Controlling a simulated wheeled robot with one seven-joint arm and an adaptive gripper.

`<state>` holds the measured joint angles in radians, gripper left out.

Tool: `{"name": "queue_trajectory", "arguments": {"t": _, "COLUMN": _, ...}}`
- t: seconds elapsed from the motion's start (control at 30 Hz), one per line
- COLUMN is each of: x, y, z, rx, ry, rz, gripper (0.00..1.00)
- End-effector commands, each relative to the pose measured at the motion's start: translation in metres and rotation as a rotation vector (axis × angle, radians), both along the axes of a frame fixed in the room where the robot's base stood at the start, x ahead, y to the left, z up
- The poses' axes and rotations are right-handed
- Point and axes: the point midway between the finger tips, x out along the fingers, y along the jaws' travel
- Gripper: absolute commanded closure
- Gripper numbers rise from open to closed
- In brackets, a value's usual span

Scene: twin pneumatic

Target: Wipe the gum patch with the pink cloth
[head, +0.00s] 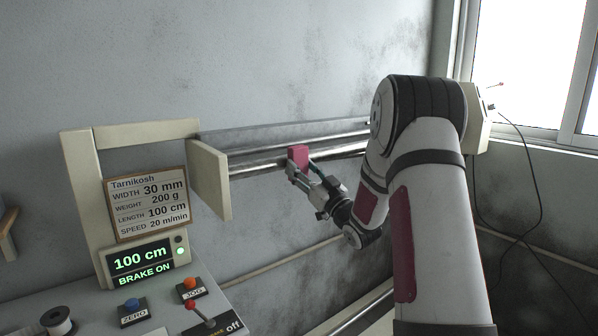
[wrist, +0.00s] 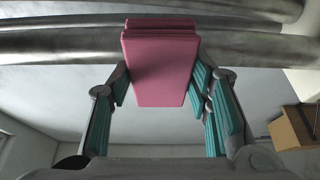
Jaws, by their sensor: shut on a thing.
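The pink cloth (head: 298,158) is a folded block held in my gripper (head: 299,168), at the front of the metal rollers in the head view. In the wrist view the cloth (wrist: 160,68) sits between the teal finger pads of my gripper (wrist: 160,90), which is shut on it. The cloth's far end overlaps the metal rollers (wrist: 60,45); I cannot tell whether it touches them. I cannot make out the gum patch in either view; the cloth or my arm may hide it.
A cream end plate (head: 210,180) stands left of the rollers (head: 255,160). A sign board (head: 147,204) and a display reading "100 cm BRAKE ON" (head: 140,262) stand further left.

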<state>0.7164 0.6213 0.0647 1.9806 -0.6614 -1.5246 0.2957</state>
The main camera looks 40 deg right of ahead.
Motion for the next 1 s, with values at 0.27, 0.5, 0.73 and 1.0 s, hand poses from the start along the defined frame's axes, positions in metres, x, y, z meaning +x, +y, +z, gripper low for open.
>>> {"name": "queue_trajectory", "arguments": {"t": 0.27, "x": 0.003, "y": -0.021, "z": -0.001, "rx": -0.001, "ry": -0.001, "rz": -0.003, "gripper": 0.77}}
{"name": "queue_trajectory", "arguments": {"t": 0.5, "x": 0.003, "y": -0.033, "z": 0.0, "rx": 0.0, "ry": 0.0, "rz": -0.002, "gripper": 0.77}}
{"name": "queue_trajectory", "arguments": {"t": 0.73, "x": 0.002, "y": -0.029, "z": 0.0, "rx": 0.0, "ry": 0.0, "rz": 0.0, "gripper": 0.77}}
{"name": "queue_trajectory", "arguments": {"t": 1.0, "x": 0.003, "y": -0.008, "z": 0.0, "rx": 0.002, "ry": 0.0, "rz": 0.001, "gripper": 0.77}}
